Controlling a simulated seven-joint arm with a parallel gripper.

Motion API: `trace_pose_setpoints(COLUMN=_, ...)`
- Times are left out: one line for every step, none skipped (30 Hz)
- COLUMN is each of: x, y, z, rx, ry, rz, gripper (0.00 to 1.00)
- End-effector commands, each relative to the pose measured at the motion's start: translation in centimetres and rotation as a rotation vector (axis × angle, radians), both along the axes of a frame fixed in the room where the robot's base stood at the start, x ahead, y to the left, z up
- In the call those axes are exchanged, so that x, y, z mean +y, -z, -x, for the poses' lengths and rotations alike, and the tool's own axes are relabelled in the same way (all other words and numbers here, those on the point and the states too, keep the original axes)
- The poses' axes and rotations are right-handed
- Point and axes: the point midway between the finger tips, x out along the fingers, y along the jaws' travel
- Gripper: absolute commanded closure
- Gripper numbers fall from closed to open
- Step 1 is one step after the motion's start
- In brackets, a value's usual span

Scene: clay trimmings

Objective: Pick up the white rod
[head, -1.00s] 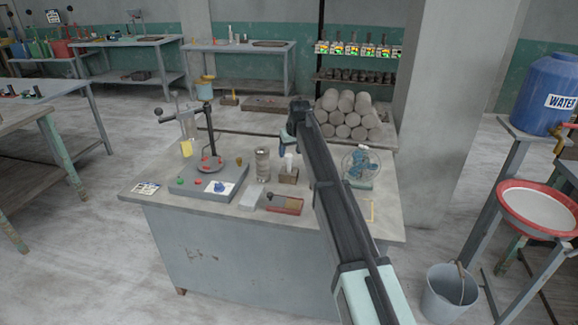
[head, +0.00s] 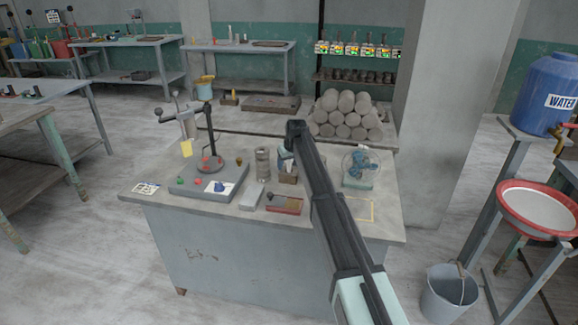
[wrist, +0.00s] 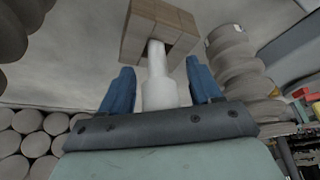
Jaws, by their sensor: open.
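The white rod (wrist: 158,78) stands in a hole of a small wooden block (wrist: 158,32). In the head view the block (head: 288,178) stands on the near table, and my arm partly hides the rod. My gripper (wrist: 163,84) is open, with one blue finger on each side of the rod. The rod is between the fingers, with visible gaps, so they are not closed on it. In the head view my gripper (head: 284,156) is down beside the block.
A ridged grey cylinder (head: 262,164) stands close to the block's left; it also shows in the wrist view (wrist: 240,68). A small fan (head: 361,168) stands to the right. A pale box (head: 252,197) and red tray (head: 285,205) lie in front. Clay logs (head: 345,115) are piled behind.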

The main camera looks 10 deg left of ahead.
Motion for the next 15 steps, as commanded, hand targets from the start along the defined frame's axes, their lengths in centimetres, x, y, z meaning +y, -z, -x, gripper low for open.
trace_pose_setpoints(x=0.0, y=-0.01, z=0.02, rx=0.0, ry=0.0, rz=0.0, gripper=0.37)
trace_pose_setpoints(x=0.0, y=-0.01, z=0.02, rx=0.0, ry=0.0, rz=0.0, gripper=0.38)
trace_pose_setpoints(x=0.0, y=-0.02, z=0.02, rx=0.0, ry=0.0, rz=0.0, gripper=0.42)
trace_pose_setpoints(x=0.0, y=-0.02, z=0.02, rx=0.0, ry=0.0, rz=0.0, gripper=0.44)
trace_pose_setpoints(x=0.0, y=-0.02, z=0.02, rx=0.0, ry=0.0, rz=0.0, gripper=0.47)
trace_pose_setpoints(x=0.0, y=-0.02, z=0.02, rx=0.0, ry=0.0, rz=0.0, gripper=0.51)
trace_pose_setpoints(x=-0.01, y=-0.03, z=0.03, rx=0.0, ry=0.0, rz=0.0, gripper=0.54)
trace_pose_setpoints(x=-0.01, y=-0.03, z=0.03, rx=0.0, ry=0.0, rz=0.0, gripper=0.57)
trace_pose_setpoints(x=-0.01, y=-0.03, z=0.03, rx=0.0, ry=0.0, rz=0.0, gripper=0.61)
trace_pose_setpoints(x=-0.01, y=-0.03, z=0.03, rx=0.0, ry=0.0, rz=0.0, gripper=0.64)
trace_pose_setpoints(x=-0.01, y=-0.03, z=0.03, rx=0.0, ry=0.0, rz=0.0, gripper=0.67)
trace_pose_setpoints(x=-0.01, y=-0.03, z=0.03, rx=0.0, ry=0.0, rz=0.0, gripper=0.7)
trace_pose_setpoints(x=-0.02, y=-0.03, z=0.03, rx=0.0, ry=0.0, rz=0.0, gripper=0.73)
trace_pose_setpoints(x=-0.02, y=-0.03, z=0.03, rx=0.0, ry=0.0, rz=0.0, gripper=0.76)
trace_pose_setpoints(x=-0.01, y=-0.03, z=0.02, rx=0.0, ry=0.0, rz=0.0, gripper=0.8)
